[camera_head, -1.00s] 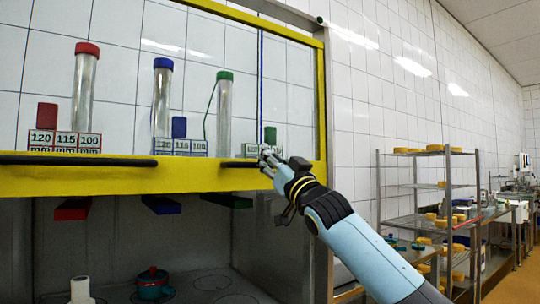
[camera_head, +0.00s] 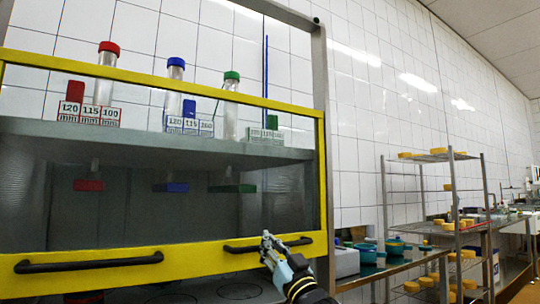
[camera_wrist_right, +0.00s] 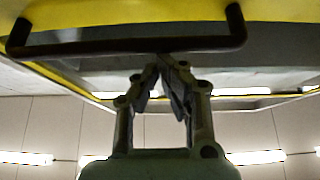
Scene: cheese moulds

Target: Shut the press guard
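The press guard (camera_head: 175,261) is a clear panel in a yellow frame with two black handles. It is part-way down, and a gap shows below its lower yellow bar. My right gripper (camera_head: 268,239) is at the guard's right handle (camera_head: 238,248). In the right wrist view the fingers of my right gripper (camera_wrist_right: 163,62) come together just below the handle bar (camera_wrist_right: 90,48), which runs across the picture. The tips look shut, with the bar against or just beyond them rather than between them. My left gripper is not in view.
Behind the guard, a grey shelf (camera_head: 40,127) carries tubes with red, blue and green caps and number labels. Red, blue and green blocks hang below it. A grey post (camera_head: 321,100) stands right of the guard. A metal rack (camera_head: 453,200) with yellow cheeses is farther right.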

